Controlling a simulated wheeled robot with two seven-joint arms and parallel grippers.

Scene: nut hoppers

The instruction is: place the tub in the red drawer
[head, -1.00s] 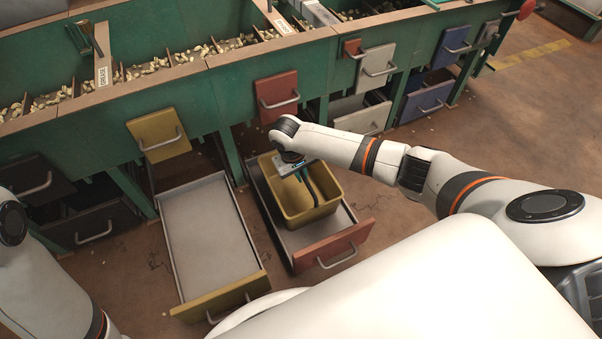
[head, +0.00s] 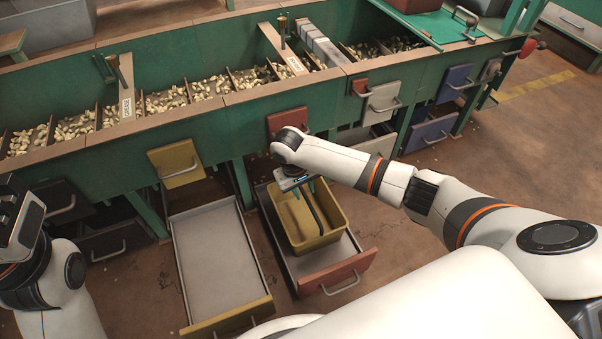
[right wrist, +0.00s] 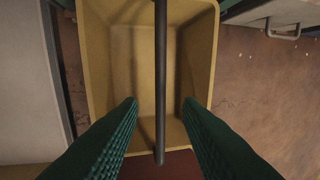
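The yellow tub (head: 327,234) sits inside the pulled-out red drawer (head: 338,273), upright as far as I can see. Its dark bar handle (head: 311,205) crosses over the tub's opening. My right gripper (head: 299,186) is over the back part of the tub, at the far end of the handle. In the right wrist view its green fingers (right wrist: 160,118) are apart, with the handle (right wrist: 161,70) running between them and clear space on both sides. The tub (right wrist: 205,60) shows below. At the left edge, part of my left gripper (head: 20,222) shows; its fingertips cannot be made out.
An empty pulled-out drawer with a yellow front (head: 228,317) is left of the red one. The green hopper bench (head: 235,118) with nuts stands behind. Closed yellow (head: 175,163) and red (head: 287,119) drawer fronts are on it. Floor right of the red drawer is bare.

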